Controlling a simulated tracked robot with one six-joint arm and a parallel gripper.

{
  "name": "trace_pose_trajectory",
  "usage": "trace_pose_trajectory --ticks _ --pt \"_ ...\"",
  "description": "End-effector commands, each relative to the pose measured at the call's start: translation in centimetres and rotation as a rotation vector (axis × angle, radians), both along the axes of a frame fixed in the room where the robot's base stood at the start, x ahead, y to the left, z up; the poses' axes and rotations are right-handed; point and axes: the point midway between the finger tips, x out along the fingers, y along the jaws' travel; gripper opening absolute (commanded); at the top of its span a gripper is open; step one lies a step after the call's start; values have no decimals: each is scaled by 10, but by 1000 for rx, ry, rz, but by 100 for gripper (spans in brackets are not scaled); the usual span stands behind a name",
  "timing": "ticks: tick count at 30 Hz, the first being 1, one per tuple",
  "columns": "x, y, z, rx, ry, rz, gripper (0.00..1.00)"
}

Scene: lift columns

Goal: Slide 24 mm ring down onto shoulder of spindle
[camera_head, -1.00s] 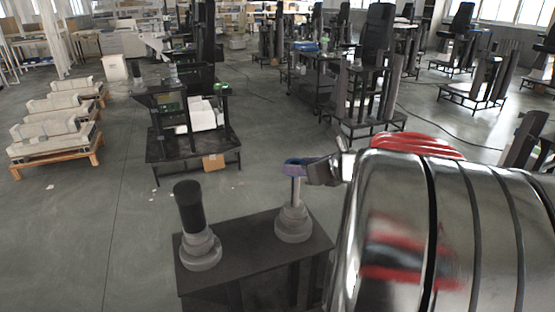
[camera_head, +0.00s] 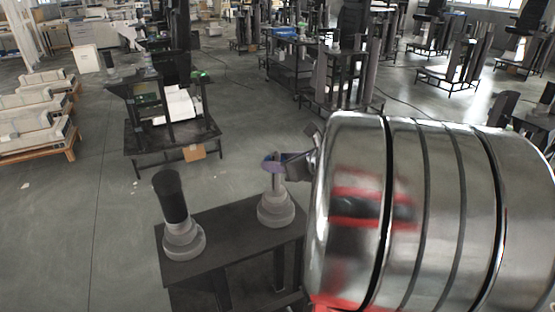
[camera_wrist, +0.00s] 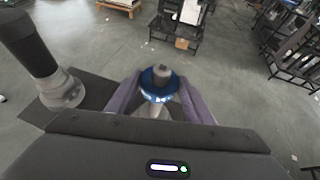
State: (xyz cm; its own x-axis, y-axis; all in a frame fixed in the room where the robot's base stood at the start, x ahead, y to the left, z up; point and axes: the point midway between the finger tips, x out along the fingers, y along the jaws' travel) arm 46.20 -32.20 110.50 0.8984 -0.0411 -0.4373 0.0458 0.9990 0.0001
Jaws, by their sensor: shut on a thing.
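The blue ring (camera_head: 271,165) is held by my gripper (camera_head: 280,161) at the upper end of the spindle (camera_head: 275,208). In the wrist view the ring (camera_wrist: 148,86) lies between the two purple-grey fingers of my gripper (camera_wrist: 159,80). The spindle's dark tip (camera_wrist: 160,71) shows inside and above the ring, so the ring appears to be around it. The spindle has a thin upright shaft and a wide, light grey stepped base on a dark table. The ring is well above that base. The shoulder is partly hidden beneath the ring in the wrist view.
A second post with a thick black top (camera_head: 170,197) and a grey stepped base stands to the left on the same dark table (camera_head: 228,232). My shiny arm fills the right of the head view. A cart (camera_head: 172,130) and pallets stand farther back. Open floor surrounds the table.

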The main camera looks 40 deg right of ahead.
Motion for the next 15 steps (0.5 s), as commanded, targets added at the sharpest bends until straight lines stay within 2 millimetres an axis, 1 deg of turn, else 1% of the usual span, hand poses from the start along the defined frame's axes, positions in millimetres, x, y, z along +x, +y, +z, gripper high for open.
trace_pose_trajectory --ticks 15 --pt "0 0 -19 1 1 0 22"
